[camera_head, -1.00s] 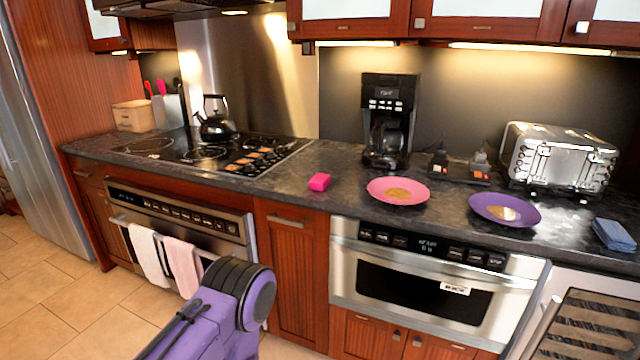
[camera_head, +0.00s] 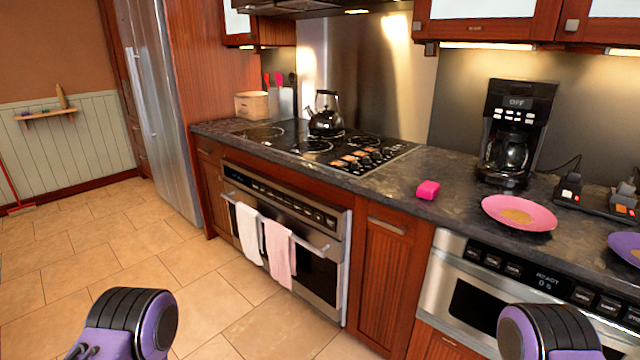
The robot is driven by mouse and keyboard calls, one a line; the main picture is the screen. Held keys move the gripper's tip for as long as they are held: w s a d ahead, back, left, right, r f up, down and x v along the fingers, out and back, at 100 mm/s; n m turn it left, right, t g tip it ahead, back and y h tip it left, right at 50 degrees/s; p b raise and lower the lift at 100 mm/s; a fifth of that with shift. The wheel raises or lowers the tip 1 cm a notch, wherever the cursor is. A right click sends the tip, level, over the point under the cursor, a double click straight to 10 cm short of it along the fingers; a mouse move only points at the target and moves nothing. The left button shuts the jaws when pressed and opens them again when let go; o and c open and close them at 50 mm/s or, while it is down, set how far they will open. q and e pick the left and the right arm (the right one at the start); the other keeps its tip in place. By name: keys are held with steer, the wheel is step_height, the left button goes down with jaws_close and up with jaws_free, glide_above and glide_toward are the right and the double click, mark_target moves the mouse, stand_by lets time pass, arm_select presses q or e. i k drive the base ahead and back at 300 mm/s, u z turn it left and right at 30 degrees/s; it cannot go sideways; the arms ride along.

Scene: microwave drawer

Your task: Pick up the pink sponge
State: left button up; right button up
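The pink sponge (camera_head: 428,190) is a small bright pink block lying on the dark stone counter (camera_head: 390,205). It sits near the counter's front edge, between the cooktop and the pink plate. Purple parts of my two arms show at the bottom of the view, one at the lower left and one at the lower right. Neither gripper shows, so I cannot see the fingers. Nothing touches the sponge.
A pink plate (camera_head: 518,213) with a brown patch lies right of the sponge, with a coffee maker (camera_head: 514,135) behind. A drawer microwave (camera_head: 530,290) is below.

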mark_target(428, 189)
steer(key=u, duration=1.05)
steer(key=i, duration=2.45)
steer(key=z, duration=3.35)
